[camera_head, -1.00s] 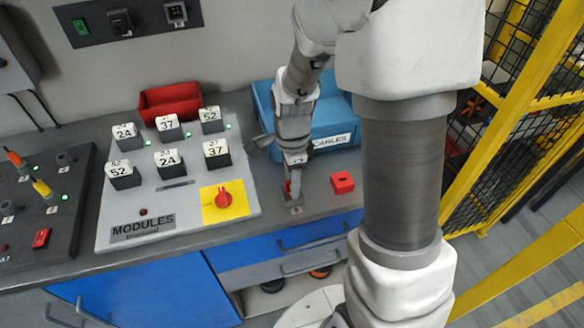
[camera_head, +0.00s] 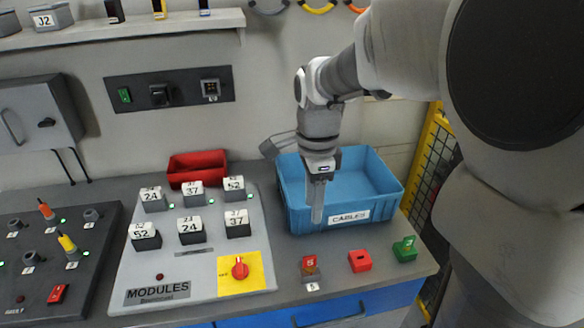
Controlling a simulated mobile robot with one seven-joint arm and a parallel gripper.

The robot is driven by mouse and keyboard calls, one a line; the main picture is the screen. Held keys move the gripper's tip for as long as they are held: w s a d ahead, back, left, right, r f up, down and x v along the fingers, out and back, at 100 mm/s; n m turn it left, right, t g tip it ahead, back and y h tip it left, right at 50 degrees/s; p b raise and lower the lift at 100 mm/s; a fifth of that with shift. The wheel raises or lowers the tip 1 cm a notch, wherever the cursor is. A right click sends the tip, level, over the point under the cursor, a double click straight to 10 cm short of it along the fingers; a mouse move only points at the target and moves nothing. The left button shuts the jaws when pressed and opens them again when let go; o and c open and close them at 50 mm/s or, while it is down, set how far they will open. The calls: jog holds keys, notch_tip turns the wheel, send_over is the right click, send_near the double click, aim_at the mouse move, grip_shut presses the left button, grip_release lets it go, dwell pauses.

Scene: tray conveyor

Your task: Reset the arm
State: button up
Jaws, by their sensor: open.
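My gripper (camera_head: 317,203) points down from my arm, in front of the left part of a blue bin labelled CABLES (camera_head: 382,206). It looks empty and is seen nearly edge-on, so the gap between its fingers is hard to see. It hangs above the bench top, clear of the small blocks in front of the bin. My arm reaches in from the upper right and hides part of the wall and the right side.
A red-topped block (camera_head: 309,267), a red block (camera_head: 360,261) and a green block (camera_head: 405,249) stand along the bench front. The MODULES panel (camera_head: 170,270) with several numbered modules lies to the left. A red bin (camera_head: 197,165) is behind it. Yellow fencing (camera_head: 432,135) stands at the right.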

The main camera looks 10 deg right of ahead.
jog(key=shift+r, duration=0.1)
jog(key=s+r+n+t, duration=0.2)
jog(key=s+r+n, duration=0.1)
jog(key=s+n, duration=0.4)
jog(key=s+r+n+t, duration=0.3)
jog(key=s+n, duration=0.4)
jog(key=n, duration=0.4)
jog(key=shift+t, duration=0.3)
jog(key=p+v, duration=0.2)
jog(key=v, duration=0.1)
jog(key=shift+p, duration=0.3)
